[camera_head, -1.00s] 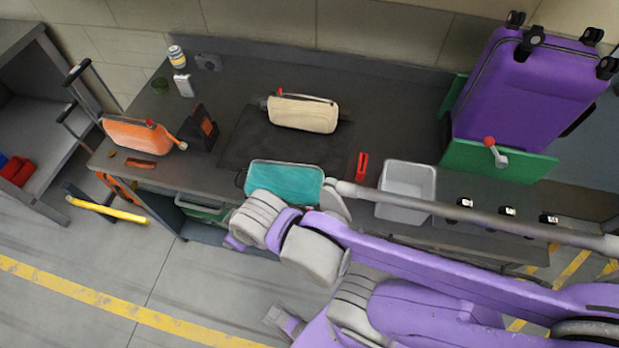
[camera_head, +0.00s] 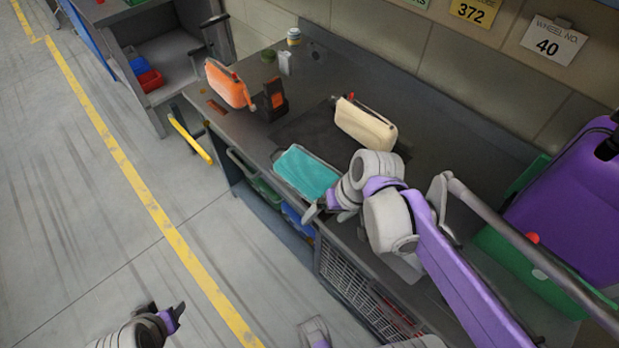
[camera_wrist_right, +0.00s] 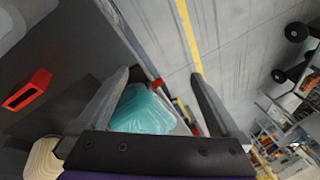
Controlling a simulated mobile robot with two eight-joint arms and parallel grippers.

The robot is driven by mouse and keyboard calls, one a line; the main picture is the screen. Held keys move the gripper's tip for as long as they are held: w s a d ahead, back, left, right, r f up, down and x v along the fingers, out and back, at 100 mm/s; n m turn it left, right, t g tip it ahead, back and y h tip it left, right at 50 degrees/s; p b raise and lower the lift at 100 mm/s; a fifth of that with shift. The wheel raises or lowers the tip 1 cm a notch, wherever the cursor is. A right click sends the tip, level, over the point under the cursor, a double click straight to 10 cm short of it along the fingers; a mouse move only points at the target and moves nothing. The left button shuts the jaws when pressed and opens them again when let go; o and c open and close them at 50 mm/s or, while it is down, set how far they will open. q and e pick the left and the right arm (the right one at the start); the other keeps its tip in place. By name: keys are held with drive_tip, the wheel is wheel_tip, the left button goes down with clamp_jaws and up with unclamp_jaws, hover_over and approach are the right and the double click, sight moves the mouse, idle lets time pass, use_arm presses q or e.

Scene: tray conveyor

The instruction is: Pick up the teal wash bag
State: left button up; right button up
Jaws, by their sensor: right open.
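The teal wash bag (camera_head: 306,174) lies near the front edge of the dark workbench, close to a dark mat. My right gripper (camera_head: 322,207) is at the bag's front right side in the head view, with my wrist partly over that end. In the right wrist view its two fingers stand apart, and the teal bag (camera_wrist_right: 143,110) shows between and beyond them. I cannot tell whether a finger touches it. Part of my left arm's end (camera_head: 165,320) shows at the bottom left, away from the bench; its jaw state is unclear.
A cream bag (camera_head: 365,124) lies on the mat behind the teal one. An orange bag (camera_head: 228,84) and a dark stand (camera_head: 272,100) are at the bench's far left. A red object (camera_wrist_right: 27,90) lies on the bench. A purple suitcase (camera_head: 575,205) stands at right.

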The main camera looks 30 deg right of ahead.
drive_tip(key=w+d+m+t+y+b, duration=0.1)
drive_tip(key=w+d+y+b, duration=0.2)
drive_tip(key=d, duration=0.6)
drive_tip(key=w+d+m+t+y+b, duration=0.15)
drive_tip(key=d+y, duration=0.35)
drive_tip(key=d, duration=0.5)
drive_tip(key=x, duration=0.5)
drive_tip(key=shift+w+a, duration=0.2)
drive_tip(key=shift+w, duration=0.3)
drive_tip(key=x, duration=0.5)
drive_tip(key=shift+w+d, duration=0.1)
drive_tip(key=shift+w, duration=0.25)
use_arm(q)
drive_tip(key=f, duration=0.3)
drive_tip(key=s+f, duration=0.1)
drive_tip(key=f, duration=0.1)
drive_tip(key=shift+f, duration=0.2)
